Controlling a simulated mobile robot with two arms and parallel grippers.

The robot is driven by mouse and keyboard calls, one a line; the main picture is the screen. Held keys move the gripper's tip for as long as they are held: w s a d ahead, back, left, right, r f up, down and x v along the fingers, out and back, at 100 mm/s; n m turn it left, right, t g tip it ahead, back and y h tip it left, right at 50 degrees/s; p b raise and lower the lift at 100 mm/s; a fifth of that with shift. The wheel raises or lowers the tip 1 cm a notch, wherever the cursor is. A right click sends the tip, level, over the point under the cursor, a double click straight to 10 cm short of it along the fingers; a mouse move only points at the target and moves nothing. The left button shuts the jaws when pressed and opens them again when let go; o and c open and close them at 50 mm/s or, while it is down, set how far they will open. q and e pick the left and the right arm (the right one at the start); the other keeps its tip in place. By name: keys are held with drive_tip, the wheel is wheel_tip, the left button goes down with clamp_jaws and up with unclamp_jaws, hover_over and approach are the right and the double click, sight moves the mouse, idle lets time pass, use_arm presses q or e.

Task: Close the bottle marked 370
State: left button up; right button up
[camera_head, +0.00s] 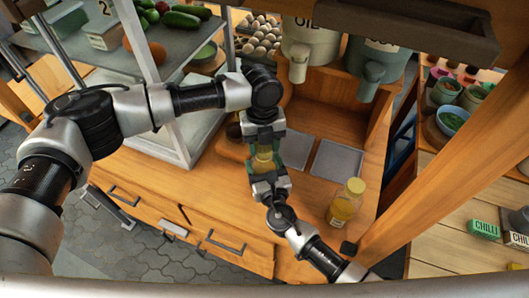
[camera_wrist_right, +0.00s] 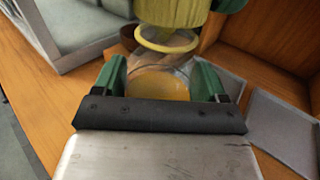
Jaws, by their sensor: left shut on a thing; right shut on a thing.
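A glass bottle (camera_wrist_right: 160,82) with yellow-orange contents is held between the green fingers of my right gripper (camera_wrist_right: 160,80). In the head view the bottle (camera_head: 264,158) shows between my two grippers, above the wooden counter. My left gripper (camera_head: 264,140) is above it, shut on a yellow cap (camera_wrist_right: 170,18). The cap's ring-shaped lower edge is over the bottle's top; I cannot tell whether they touch. My right gripper (camera_head: 267,174) comes from below and is shut on the bottle. No 370 mark is readable.
A second capped bottle (camera_head: 344,206) with yellow contents stands on the counter at the right. Two grey square plates (camera_head: 336,160) lie behind it. Large dispensers (camera_head: 310,45) hang above at the back. A metal shelf (camera_head: 178,145) stands at the left.

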use_arm(q)
drive_tip(key=shift+f, duration=0.25)
use_arm(e)
drive_tip(key=c, duration=0.4)
use_arm(q)
drive_tip(key=m, duration=0.6)
drive_tip(key=shift+s+d+m+y, duration=0.1)
drive_tip(key=shift+d+m+y, duration=0.1)
drive_tip(key=shift+m+y, duration=0.2)
use_arm(e)
drive_tip(key=shift+c, duration=0.2)
use_arm(q)
drive_tip(key=m, duration=0.6)
drive_tip(key=shift+s+d+t+y, duration=0.1)
drive_tip(key=shift+s+t+y, duration=0.1)
drive_tip(key=shift+t+y, duration=0.1)
drive_tip(key=o, duration=0.7)
use_arm(e)
drive_tip(key=shift+w, duration=0.1)
use_arm(q)
drive_tip(key=shift+o, duration=0.9)
drive_tip(key=shift+w, duration=0.1)
